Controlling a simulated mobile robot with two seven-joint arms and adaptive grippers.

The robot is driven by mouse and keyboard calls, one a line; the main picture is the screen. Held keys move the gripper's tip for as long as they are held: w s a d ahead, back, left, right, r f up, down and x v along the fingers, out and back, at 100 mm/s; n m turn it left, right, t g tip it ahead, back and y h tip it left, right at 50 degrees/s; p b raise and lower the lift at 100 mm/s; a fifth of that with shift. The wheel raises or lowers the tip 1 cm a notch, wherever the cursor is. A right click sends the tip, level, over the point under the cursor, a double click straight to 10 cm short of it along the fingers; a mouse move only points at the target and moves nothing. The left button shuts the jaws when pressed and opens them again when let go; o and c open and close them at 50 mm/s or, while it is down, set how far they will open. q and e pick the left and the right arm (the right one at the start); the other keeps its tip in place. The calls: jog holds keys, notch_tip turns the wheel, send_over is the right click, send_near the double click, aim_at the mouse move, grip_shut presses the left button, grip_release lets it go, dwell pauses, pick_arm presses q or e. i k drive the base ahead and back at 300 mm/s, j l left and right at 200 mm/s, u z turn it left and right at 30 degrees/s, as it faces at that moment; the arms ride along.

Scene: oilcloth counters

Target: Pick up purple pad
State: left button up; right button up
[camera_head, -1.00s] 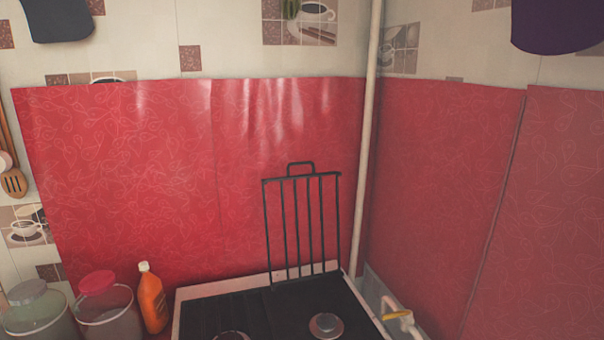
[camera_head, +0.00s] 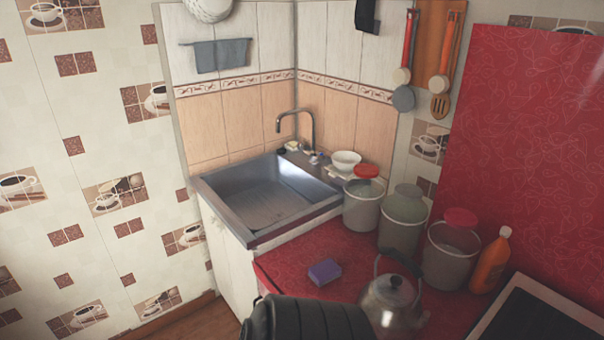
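The purple pad (camera_head: 324,272) is a small block lying flat on the red oilcloth counter (camera_head: 292,248). It is close to the counter's front edge, to the right of and nearer than the sink. Nothing touches it, and its top and front faces show. No fingers of my left or right gripper show in the head view, so I cannot see where either gripper is relative to the pad.
A metal kettle (camera_head: 394,305) stands right of the pad. Several lidded containers, including a grey bucket (camera_head: 403,222), and an orange bottle (camera_head: 490,262) stand behind it. A steel sink (camera_head: 262,194) is left. The stove (camera_head: 535,318) is at lower right.

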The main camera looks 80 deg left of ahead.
aim_at(322, 273)
jog(key=u, duration=2.55)
jog(key=z, duration=1.95)
jog(key=u, duration=1.9)
jog(key=i+j+z, duration=0.1)
jog(key=z, duration=0.3)
jog(key=j+z, duration=0.5)
jog(key=z, duration=0.3)
jog(key=j+z, duration=0.25)
jog(key=z, duration=0.15)
jog(key=i+j, duration=0.05)
